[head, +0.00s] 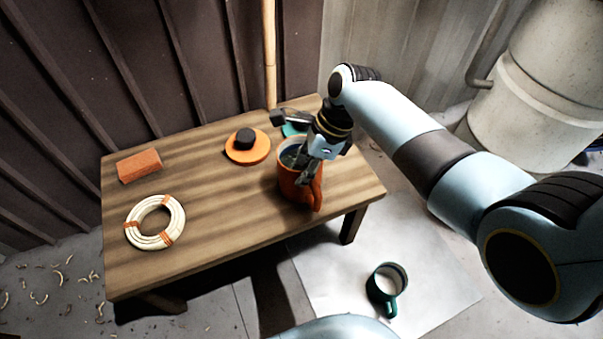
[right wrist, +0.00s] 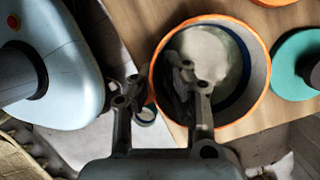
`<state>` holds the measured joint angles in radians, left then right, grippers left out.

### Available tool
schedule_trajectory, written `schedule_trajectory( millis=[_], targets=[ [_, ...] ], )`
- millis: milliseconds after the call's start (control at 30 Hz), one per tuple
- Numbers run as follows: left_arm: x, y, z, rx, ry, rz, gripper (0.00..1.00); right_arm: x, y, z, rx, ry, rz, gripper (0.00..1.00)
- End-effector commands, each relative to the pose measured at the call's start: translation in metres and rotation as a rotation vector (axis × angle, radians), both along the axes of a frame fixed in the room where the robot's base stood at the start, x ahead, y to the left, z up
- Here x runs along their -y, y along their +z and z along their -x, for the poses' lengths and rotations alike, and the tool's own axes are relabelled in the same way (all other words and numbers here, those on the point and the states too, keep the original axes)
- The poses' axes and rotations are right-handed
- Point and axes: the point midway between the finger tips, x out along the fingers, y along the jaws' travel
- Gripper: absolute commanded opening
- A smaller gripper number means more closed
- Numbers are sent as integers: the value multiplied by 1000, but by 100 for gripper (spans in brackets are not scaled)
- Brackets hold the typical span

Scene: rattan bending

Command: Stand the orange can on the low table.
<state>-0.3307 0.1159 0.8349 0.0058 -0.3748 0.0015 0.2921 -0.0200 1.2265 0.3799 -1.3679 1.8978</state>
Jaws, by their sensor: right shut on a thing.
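The orange can (head: 287,187) is an open, mug-like vessel with a handle on its right side. It looks upright over the front right part of the low wooden table (head: 215,225); I cannot tell whether its base touches the top. My right gripper (head: 304,168) is shut on the can's rim. In the right wrist view the can's round orange rim (right wrist: 262,70) shows, with one finger of the gripper (right wrist: 155,95) inside the can and the other outside it. The can's base is hidden there. My left gripper is not in view.
An orange disc with a black knob (head: 248,152) lies behind the can, and a teal disc (head: 291,129) is partly hidden by my gripper. A cream ring (head: 133,223) and orange block (head: 140,165) lie at left. A green mug (head: 378,297) is on the floor.

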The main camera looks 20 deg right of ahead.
Motion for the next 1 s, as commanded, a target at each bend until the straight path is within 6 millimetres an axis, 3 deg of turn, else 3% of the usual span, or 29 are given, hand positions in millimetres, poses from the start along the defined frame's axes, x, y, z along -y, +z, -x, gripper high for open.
schedule_trajectory(
  millis=[233, 267, 433, 767, 900, 1000],
  targets=[
    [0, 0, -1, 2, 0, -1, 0, 0, -2, -1, 3, 0, -1, 0],
    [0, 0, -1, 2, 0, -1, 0, 0, -3, 0, -1, 0, 0, 10],
    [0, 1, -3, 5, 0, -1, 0, 0, -3, 0, 0, 0, 0, 32],
    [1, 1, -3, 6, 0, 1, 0, 0, 1, 0, 2, 0, -1, 32],
    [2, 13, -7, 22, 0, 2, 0, 8, 24, -1, 5, 0, 1, 32],
    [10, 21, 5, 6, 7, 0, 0, 17, 47, 0, 5, 1, 2, 32]
  ],
)
